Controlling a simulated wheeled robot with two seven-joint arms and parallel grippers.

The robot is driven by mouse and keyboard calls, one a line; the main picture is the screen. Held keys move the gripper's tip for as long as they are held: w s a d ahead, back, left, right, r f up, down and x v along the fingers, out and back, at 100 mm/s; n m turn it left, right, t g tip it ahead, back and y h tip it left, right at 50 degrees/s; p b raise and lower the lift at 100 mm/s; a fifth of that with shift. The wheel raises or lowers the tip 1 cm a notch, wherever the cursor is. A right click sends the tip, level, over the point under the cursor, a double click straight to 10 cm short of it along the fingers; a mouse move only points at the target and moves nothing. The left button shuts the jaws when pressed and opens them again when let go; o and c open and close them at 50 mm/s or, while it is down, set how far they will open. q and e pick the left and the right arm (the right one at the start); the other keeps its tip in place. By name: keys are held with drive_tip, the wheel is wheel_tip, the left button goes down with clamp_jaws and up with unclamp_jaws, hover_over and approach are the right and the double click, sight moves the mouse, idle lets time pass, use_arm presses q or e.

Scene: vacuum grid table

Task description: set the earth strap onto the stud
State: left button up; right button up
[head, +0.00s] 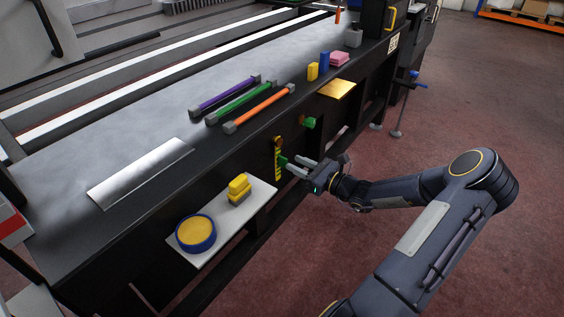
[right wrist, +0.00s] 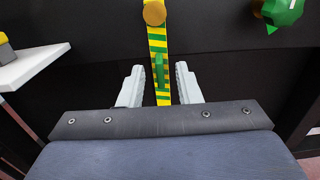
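The earth strap, a green and yellow striped band (head: 278,165), hangs down the dark front side of the table. It also shows in the right wrist view (right wrist: 157,42), with a round gold piece (right wrist: 154,12) at its top; I cannot tell whether that is the stud or part of the strap. A green tab (right wrist: 159,72) stands out from the strap. My right gripper (head: 293,165) is open in front of the strap, fingers either side of the tab with gaps at both sides. My left gripper is not in view.
A green knob (head: 308,122) sits on the table side, right of the strap. A yellow plate (head: 337,89) juts out farther right.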

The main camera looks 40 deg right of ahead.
sight(287, 160)
drive_tip(key=b+x, duration=0.1)
drive_tip(key=x, duration=0.4)
drive_tip(key=shift+w+a, duration=0.1)
drive_tip(key=shift+w, duration=0.1)
clamp_jaws()
